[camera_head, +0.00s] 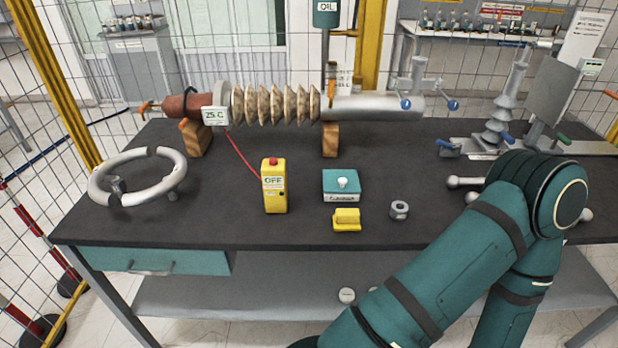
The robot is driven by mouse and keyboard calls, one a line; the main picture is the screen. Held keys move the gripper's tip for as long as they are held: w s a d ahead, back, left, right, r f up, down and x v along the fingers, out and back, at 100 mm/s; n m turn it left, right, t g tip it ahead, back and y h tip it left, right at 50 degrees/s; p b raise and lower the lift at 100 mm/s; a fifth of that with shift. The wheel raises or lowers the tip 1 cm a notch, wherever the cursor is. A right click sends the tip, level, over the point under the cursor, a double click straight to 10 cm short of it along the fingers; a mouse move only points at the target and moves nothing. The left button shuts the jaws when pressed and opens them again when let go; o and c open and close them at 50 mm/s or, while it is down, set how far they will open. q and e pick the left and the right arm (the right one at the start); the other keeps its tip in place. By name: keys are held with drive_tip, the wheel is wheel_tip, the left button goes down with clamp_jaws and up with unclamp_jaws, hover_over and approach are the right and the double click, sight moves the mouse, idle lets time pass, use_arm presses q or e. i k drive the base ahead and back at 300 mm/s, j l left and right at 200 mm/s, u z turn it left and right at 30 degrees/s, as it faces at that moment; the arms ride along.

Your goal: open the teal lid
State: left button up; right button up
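The teal lid (341,180) is the top of a small box (341,197) near the middle of the dark table. It has a round white knob (342,183) at its centre. The lid looks closed on the box, whose front is pale with a dark label. Nothing touches the lid. My teal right arm comes in from the lower right and bends at the right side of the table. Its gripper is out of view. My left arm and gripper do not show.
A yellow OFF box (274,190) stands left of the lid. A yellow block (346,219) and grey nut (399,210) lie in front. The ribbed bushing (276,104) spans the back on wooden blocks. A grey ring (137,177) is at left. The dark table (225,235) is bare at front left.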

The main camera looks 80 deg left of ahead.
sight(335, 180)
drive_tip(key=u, duration=2.35)
